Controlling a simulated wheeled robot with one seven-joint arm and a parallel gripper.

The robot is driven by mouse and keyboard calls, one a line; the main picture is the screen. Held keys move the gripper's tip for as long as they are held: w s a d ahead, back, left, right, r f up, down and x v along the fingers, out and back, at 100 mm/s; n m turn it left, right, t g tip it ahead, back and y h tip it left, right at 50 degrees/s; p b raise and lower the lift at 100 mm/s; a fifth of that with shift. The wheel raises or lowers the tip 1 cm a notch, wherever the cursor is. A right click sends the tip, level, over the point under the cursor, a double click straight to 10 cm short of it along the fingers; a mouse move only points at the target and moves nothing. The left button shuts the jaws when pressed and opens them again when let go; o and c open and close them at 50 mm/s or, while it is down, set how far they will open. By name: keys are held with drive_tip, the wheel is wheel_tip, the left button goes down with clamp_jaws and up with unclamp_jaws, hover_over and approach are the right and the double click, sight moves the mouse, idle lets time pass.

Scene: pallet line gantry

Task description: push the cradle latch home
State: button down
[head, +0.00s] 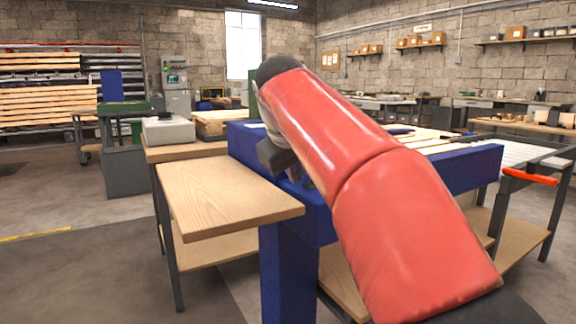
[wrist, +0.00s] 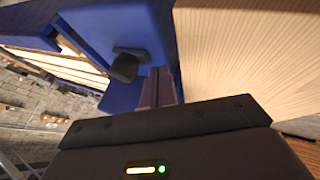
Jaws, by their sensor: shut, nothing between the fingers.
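A dark knob-like block (wrist: 125,66), which looks like the cradle latch, sits on the blue frame (wrist: 122,30) in the wrist view. My gripper (wrist: 158,72) is shut and empty. Its fingertips are at the blue frame, just right of the dark block in the picture; I cannot tell whether they touch anything. In the head view my gripper (head: 297,178) points down at the near left end of the blue frame (head: 318,222). My red arm hides the latch there, and how far the latch is in cannot be seen.
A wooden board (head: 225,195) juts out just left of the gripper, and it fills the right of the wrist view (wrist: 245,50). A grey box (head: 168,131) stands on the bench behind. A red-orange bar (head: 530,177) is at the far right. The floor at left is clear.

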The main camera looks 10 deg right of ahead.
drive_tip(key=shift+w+d+r, duration=0.1)
drive_tip(key=shift+w+d, duration=0.25)
drive_tip(key=shift+d, duration=0.3)
drive_tip(key=shift+w+d, duration=0.3)
drive_tip(key=shift+d, duration=0.3)
drive_tip(key=d+p, duration=0.1)
drive_tip(key=d, duration=0.1)
drive_tip(key=w+d+p, duration=0.1)
drive_tip(key=d, duration=0.1)
drive_tip(key=shift+w+r, duration=0.1)
drive_tip(key=shift+a, duration=0.15)
